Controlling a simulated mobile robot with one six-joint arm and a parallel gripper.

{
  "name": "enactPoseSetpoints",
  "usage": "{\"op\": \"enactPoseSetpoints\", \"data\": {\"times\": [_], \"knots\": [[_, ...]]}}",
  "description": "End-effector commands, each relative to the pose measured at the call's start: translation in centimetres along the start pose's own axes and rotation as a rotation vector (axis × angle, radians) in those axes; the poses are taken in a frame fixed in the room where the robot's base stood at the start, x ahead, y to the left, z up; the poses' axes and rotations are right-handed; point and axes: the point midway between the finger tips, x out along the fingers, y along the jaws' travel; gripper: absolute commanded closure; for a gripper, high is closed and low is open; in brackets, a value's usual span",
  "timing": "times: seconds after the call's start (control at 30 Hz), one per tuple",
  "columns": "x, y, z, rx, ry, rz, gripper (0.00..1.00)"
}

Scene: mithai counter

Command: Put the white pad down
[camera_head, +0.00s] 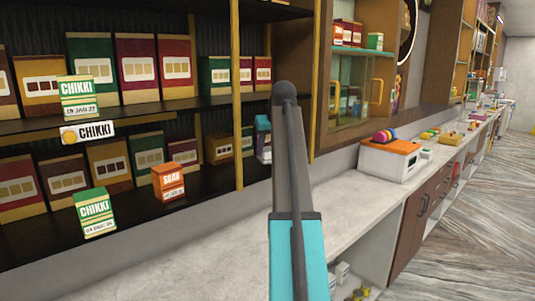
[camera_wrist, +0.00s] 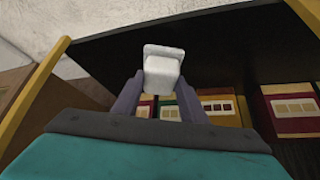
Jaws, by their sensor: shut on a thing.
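The white pad (camera_wrist: 163,72) is a small white block with a wider flat lip on its upper edge in the wrist view. My gripper (camera_wrist: 162,92) is shut on it, one grey finger at each side. The pad shows in front of a dark shelf board (camera_wrist: 225,45); I cannot tell whether it touches anything but my fingers. In the head view, my arm stands in the middle of the picture, and neither the pad nor the fingers can be made out.
A chikki tag (camera_head: 87,131) is on the shelf edge. The pale counter (camera_head: 345,205) has bare room before the orange-topped machine (camera_head: 390,158).

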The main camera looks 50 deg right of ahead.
Motion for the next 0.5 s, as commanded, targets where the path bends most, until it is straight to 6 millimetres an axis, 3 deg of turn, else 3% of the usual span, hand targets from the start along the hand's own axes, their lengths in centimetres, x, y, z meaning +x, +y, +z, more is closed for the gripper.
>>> {"op": "enactPoseSetpoints", "data": {"times": [0.27,0.5], "knots": [[1.6,0.0,1.2,0.000,0.000,0.000,0.79],[1.8,0.1,1.2,0.000,0.001,0.001,0.79]]}}
